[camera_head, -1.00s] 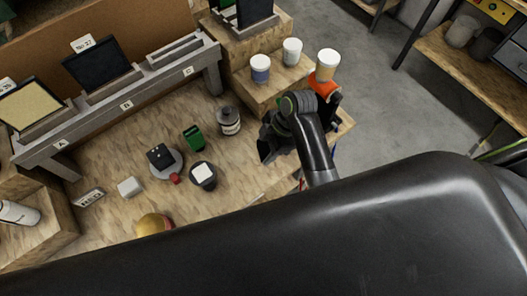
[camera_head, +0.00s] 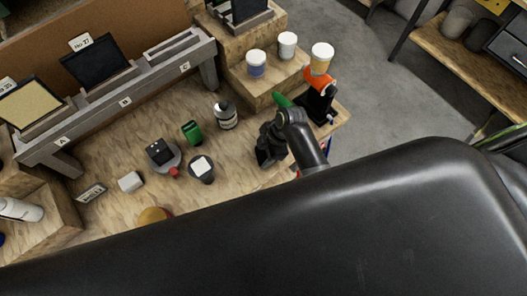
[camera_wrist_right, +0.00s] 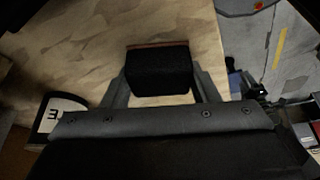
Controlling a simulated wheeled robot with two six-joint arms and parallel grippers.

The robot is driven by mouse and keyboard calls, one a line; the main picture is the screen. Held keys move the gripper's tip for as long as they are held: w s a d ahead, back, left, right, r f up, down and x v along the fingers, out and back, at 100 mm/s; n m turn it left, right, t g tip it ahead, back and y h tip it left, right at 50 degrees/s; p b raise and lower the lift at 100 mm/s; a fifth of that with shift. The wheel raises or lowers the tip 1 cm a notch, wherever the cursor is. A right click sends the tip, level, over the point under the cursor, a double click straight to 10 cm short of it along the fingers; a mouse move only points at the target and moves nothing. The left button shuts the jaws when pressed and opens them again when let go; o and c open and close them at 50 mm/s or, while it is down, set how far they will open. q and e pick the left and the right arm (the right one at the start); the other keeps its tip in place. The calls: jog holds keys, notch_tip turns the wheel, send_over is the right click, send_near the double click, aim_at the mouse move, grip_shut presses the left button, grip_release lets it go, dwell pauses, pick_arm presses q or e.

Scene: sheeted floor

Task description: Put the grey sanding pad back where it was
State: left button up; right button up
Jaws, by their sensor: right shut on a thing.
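My right gripper (camera_head: 267,148) is low over the right part of the wooden bench, with its arm coming in from the right. In the right wrist view its two fingers are shut on a dark block with a reddish-brown edge, which I take for the grey sanding pad (camera_wrist_right: 158,76). Wood lies beyond the pad; I cannot tell whether the pad touches it. In the head view the pad is hard to make out against the dark gripper. My left gripper is not in view.
A grey rack with spots A, B and C (camera_head: 120,103) stands at the back. Cups (camera_head: 287,44) stand on a step behind.

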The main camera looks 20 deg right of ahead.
jog(key=shift+f, duration=0.1)
jog(key=o, duration=1)
jog(key=shift+o, duration=0.2)
jog(key=shift+d+r, duration=0.25)
jog(key=shift+r, duration=0.4)
jog(key=b+v, duration=0.2)
jog(key=v, duration=0.8)
jog(key=shift+r+b, duration=0.3)
jog(key=shift+r, duration=0.1)
